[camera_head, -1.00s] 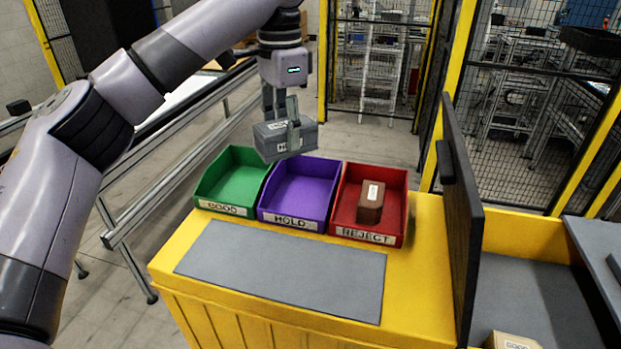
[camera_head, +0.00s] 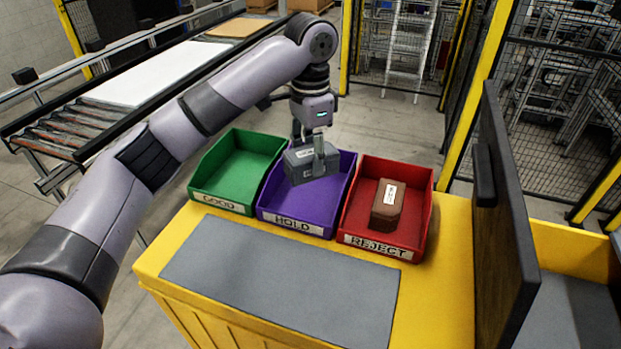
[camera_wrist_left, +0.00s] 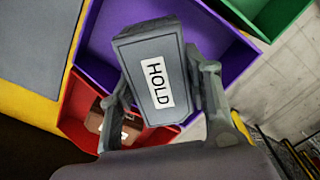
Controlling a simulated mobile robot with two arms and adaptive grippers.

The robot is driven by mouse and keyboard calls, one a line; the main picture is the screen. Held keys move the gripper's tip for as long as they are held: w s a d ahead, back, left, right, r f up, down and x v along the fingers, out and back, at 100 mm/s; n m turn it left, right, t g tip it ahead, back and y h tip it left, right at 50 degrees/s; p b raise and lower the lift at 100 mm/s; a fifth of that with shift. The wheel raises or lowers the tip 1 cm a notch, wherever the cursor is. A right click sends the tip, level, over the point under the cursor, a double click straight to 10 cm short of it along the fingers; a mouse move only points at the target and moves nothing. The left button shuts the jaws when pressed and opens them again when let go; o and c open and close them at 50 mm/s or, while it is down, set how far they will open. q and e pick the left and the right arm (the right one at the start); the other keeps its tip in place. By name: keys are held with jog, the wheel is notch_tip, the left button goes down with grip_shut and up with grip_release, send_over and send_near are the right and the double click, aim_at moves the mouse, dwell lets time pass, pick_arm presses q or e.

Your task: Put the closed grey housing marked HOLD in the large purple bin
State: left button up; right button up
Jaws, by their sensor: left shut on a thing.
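The closed grey housing (camera_head: 311,165) is held between the fingers of my left gripper (camera_head: 316,146). Its white HOLD label reads clearly in the left wrist view, where the housing (camera_wrist_left: 137,62) fills the space between the fingertips (camera_wrist_left: 160,84). The housing hangs over the purple bin (camera_head: 343,190), which carries a HOLD label on its front. In the head view the housing hides part of the bin's inside. The purple bin (camera_wrist_left: 97,42) also lies behind the housing in the left wrist view. My right gripper is not in view.
The green GOOD bin (camera_head: 240,163) stands left of the purple one. The red REJECT bin (camera_head: 413,215) stands right and holds a brown housing (camera_head: 387,207). A grey mat (camera_head: 280,275) on the yellow bench is clear. A dark upright panel (camera_head: 500,220) stands at right.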

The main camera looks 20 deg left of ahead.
pick_arm(q)
jog(key=shift+s+f, duration=0.1)
jog(key=shift+f, duration=0.7)
jog(key=shift+s+f+p, duration=0.1)
jog(key=shift+f+p, duration=0.2)
jog(key=shift+f, duration=0.05)
notch_tip(320, 180, down, 3)
jog(key=shift+f+p, duration=0.2)
jog(key=shift+p, duration=0.2)
jog(key=shift+f, duration=0.2)
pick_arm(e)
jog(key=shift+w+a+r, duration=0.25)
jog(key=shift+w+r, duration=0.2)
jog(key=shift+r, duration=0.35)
